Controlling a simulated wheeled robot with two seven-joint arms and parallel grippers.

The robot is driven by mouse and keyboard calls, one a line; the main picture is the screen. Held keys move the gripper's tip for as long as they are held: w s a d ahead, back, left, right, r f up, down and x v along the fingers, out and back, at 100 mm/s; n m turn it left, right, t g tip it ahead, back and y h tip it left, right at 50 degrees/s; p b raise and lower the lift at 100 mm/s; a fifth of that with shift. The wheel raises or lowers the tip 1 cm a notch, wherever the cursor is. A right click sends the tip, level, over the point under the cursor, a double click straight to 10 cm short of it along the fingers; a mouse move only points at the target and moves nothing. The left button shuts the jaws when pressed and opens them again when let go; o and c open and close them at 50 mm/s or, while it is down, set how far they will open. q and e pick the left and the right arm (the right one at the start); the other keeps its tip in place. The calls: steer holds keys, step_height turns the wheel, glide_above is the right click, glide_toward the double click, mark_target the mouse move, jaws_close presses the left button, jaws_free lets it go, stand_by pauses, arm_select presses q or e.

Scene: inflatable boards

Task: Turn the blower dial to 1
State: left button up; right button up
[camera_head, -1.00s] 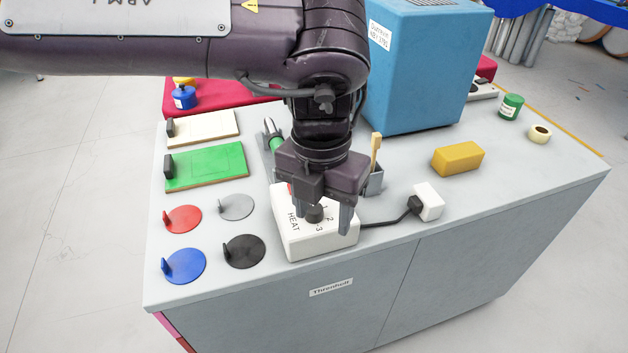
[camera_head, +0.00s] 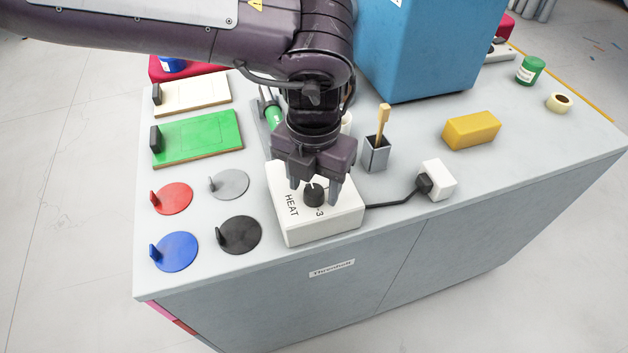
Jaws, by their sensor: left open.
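The dial (camera_head: 314,196) is a black knob on top of a white control box (camera_head: 322,227) marked HEAT, with a 3 visible to its right. The other numbers are hidden by my gripper, and I cannot tell where the dial points. My left gripper (camera_head: 314,194) is above the box, pointing down. Its fingers are open, one on each side of the dial; I cannot tell whether they touch it. My right gripper is not in view.
A black cable runs from the box to a white block (camera_head: 436,180). A grey holder (camera_head: 376,154) with a brush, a yellow block (camera_head: 471,130) and a large blue machine (camera_head: 430,50) stand nearby. Coloured discs, including a black one (camera_head: 240,235), lie left of the box.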

arm_select(q)
steer(key=shift+s, duration=0.1)
steer(key=c, duration=1)
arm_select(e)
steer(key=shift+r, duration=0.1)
